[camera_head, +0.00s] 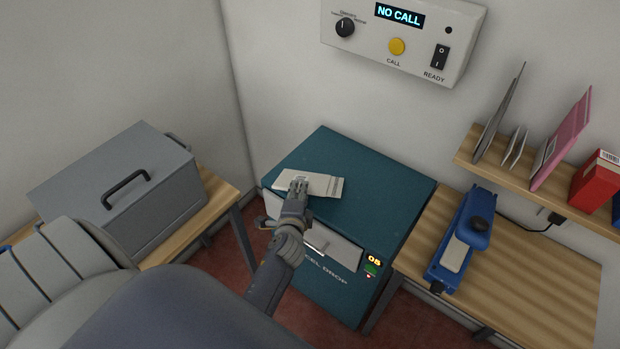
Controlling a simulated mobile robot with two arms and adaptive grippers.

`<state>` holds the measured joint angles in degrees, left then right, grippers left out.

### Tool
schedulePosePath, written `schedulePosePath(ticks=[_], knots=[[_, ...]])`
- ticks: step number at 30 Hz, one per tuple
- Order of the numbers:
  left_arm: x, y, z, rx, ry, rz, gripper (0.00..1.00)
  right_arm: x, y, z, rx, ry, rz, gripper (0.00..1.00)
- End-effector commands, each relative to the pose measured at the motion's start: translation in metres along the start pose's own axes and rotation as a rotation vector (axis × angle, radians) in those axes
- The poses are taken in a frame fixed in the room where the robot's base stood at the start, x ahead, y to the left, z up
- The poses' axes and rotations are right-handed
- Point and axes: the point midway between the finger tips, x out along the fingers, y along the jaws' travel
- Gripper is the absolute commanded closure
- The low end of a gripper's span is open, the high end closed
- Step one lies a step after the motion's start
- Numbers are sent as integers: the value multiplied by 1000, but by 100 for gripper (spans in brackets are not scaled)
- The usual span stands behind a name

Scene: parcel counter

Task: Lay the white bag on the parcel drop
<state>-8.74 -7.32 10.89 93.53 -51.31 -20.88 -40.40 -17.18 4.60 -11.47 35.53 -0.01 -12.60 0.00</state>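The parcel drop (390,195) is a teal cabinet in the middle of the head view. Its front has a pale flap with a handle (340,248), partly covered lettering and a small display reading 05. The white bag (325,184) shows flat over the cabinet's top, towards the left; whether it rests fully on the top is hard to tell. My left gripper (299,184) is at the bag's near left part, its fingertips overlapping the bag. Whether the fingers pinch it is too small to tell. My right gripper is out of view.
A grey lidded box (130,190) stands on a wooden table at left. At right, a blue device (462,240) sits on a wooden table (545,285) under a shelf (545,180) with envelopes and a red box (597,180). A wall panel (400,35) reads NO CALL.

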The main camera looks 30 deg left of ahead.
Motion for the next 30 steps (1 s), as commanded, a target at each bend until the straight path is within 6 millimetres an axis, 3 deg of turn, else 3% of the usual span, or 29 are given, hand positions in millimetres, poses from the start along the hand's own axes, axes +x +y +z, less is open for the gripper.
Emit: schedulePosePath(ticks=[8, 21, 30], knots=[[-3, -4, 0, 0, 0, 0, 77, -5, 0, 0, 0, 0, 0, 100], [-48, -56, 0, 0, 0, 1, 77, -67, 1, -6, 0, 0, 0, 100], [-51, -55, 0, 0, 0, 1, 77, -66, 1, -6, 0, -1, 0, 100]])
